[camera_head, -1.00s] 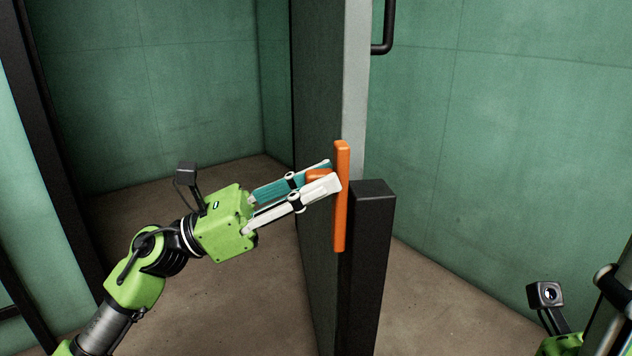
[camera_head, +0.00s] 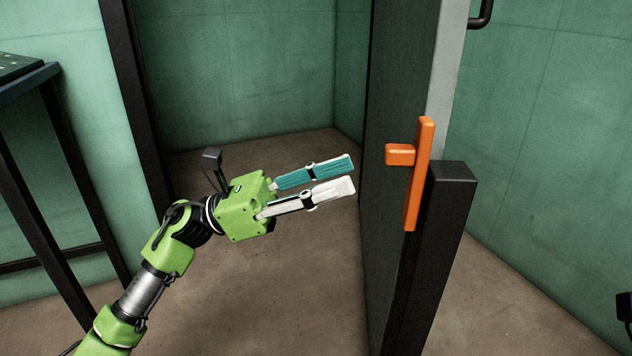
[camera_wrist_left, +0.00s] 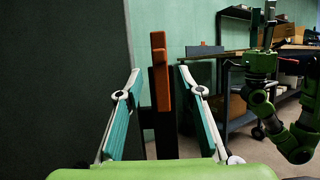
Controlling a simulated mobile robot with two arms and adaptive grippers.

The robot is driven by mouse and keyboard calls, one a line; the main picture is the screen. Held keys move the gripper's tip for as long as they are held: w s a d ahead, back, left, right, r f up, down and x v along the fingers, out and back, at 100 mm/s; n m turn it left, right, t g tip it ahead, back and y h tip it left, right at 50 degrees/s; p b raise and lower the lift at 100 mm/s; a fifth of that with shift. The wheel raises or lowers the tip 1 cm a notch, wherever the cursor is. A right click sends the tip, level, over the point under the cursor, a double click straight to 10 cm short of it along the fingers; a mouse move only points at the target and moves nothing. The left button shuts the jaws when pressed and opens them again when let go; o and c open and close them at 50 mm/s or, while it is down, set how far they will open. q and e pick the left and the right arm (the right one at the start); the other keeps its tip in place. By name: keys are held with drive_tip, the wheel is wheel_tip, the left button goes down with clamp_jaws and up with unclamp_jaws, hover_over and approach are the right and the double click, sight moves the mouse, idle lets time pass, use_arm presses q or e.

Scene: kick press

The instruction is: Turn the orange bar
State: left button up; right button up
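The orange bar (camera_head: 419,175) stands near upright on the edge of a dark panel, with a short orange stub (camera_head: 400,154) sticking out to its left. My left gripper (camera_head: 352,175) is open and empty, to the left of the bar, its fingers pointing at it with a clear gap. In the left wrist view the orange bar (camera_wrist_left: 159,75) shows upright between the two spread fingers (camera_wrist_left: 158,75), beyond them and touching neither. My right gripper is not in view in the head view.
The dark panel (camera_head: 395,90) stands upright with a light edge, and a black post (camera_head: 447,230) stands just right of the bar. A dark-framed table (camera_head: 30,75) is at the left. Green walls and bare brown floor surround them. Shelves with boxes (camera_wrist_left: 285,50) show in the wrist view.

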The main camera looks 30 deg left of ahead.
use_arm(q)
drive_tip(key=shift+v, duration=1.45)
